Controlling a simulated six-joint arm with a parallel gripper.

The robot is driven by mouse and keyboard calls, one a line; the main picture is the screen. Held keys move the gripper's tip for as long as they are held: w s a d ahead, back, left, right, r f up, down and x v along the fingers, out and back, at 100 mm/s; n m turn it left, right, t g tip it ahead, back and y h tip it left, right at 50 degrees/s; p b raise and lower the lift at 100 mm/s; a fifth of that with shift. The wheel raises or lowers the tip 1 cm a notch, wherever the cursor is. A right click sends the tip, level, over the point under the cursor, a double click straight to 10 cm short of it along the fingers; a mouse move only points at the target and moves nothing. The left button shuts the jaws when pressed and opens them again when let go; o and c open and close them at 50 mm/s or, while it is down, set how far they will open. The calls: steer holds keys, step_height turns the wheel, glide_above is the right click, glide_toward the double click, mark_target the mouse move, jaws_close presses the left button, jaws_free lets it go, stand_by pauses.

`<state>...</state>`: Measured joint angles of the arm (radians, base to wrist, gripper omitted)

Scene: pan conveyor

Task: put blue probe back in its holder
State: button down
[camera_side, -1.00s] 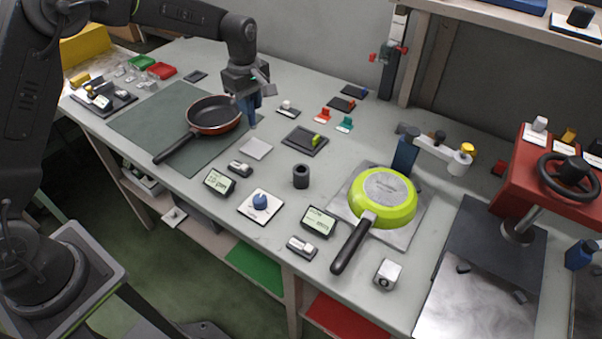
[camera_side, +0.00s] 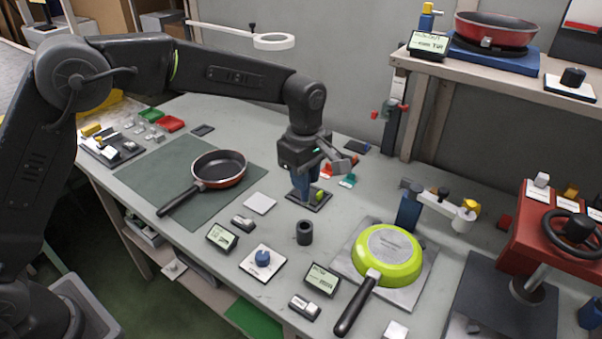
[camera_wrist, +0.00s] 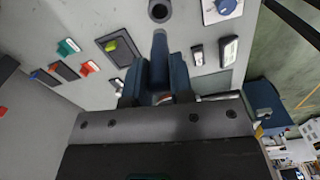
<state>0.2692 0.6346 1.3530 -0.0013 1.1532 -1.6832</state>
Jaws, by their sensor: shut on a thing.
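My gripper (camera_side: 304,196) hangs over the dark tray with the green piece, behind the holder. In the wrist view my gripper (camera_wrist: 160,85) is shut on the blue probe (camera_wrist: 159,46), a dark blue rod that sticks out beyond the fingers. In the side view I cannot separate the probe from the blue fingers. A short black cylinder with a round hole, which looks like the holder (camera_side: 305,233), stands upright on the bench, in front of my gripper. It also shows at the top of the wrist view (camera_wrist: 159,11), apart from the probe's tip; its hole looks empty.
A lime-green pan (camera_side: 388,255) lies upside down on a grey plate to the right. A dark red pan (camera_side: 219,168) sits on the green mat at left. Near the holder are a white pad with a blue knob (camera_side: 263,260) and small displays (camera_side: 222,237).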

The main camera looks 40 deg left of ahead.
mark_target(305, 203)
steer(key=shift+f, duration=2.9)
steer(key=shift+f, duration=2.85)
steer(key=c, duration=0.9)
jaws_free()
step_height(305, 203, up, 14)
steer(key=shift+f, duration=0.25)
steer(key=shift+r, duration=0.15)
